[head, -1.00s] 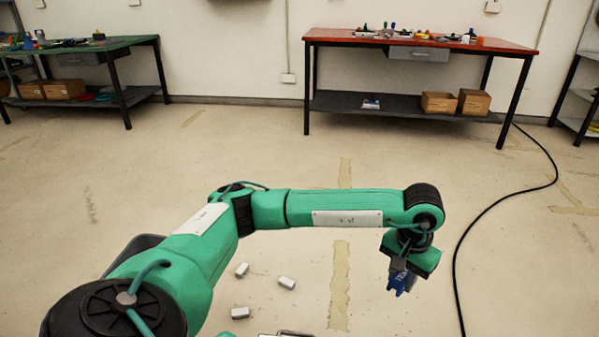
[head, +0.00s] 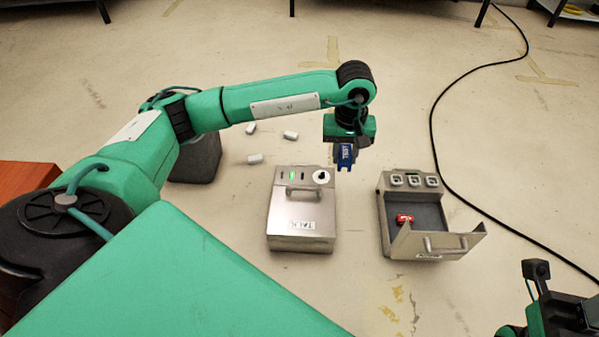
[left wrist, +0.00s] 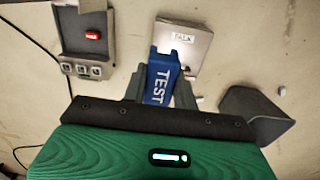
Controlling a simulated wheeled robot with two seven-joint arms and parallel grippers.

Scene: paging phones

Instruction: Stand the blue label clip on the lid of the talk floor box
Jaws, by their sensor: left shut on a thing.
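The blue label clip (head: 346,155), marked TEST, is held in my left gripper (head: 345,150), which is shut on it above the floor. It also shows in the left wrist view (left wrist: 160,78) between the two fingers. In the left wrist view the clip hides part of the box (left wrist: 190,50).
Several small white blocks (head: 291,135) lie on the floor. A black cable (head: 437,150) runs along the right. My right arm shows at bottom right.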

